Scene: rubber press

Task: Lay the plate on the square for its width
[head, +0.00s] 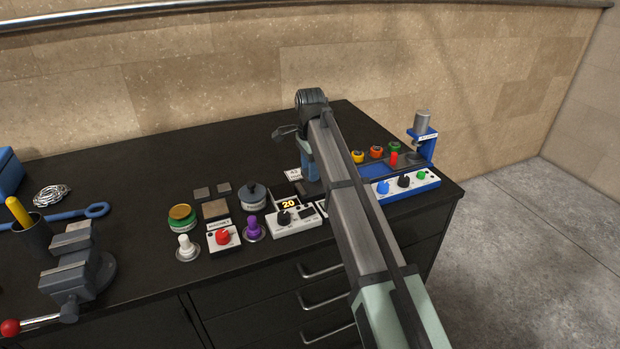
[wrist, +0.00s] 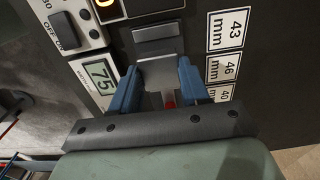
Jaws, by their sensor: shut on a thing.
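In the wrist view, my gripper (wrist: 158,67) has its two blue fingers shut on the sides of a flat grey plate (wrist: 161,76). I cannot tell whether the plate touches the surface below. White labels reading 43 mm (wrist: 228,30), 46 mm (wrist: 222,67) and 40 mm (wrist: 221,93) stand in a column to the right of the plate. A small display reading 75 (wrist: 99,73) is to its left. A dark grey block (wrist: 155,33) lies just beyond the plate. In the head view, my gripper (head: 309,168) is low over the bench; my arm hides much around it.
Left on the black bench (head: 130,180) are small grey and brown squares (head: 215,209), buttons (head: 222,238) and a vise (head: 76,275). A white box showing 20 (head: 291,218) stands near my gripper. A blue press (head: 424,135) and knob panel (head: 405,187) stand right.

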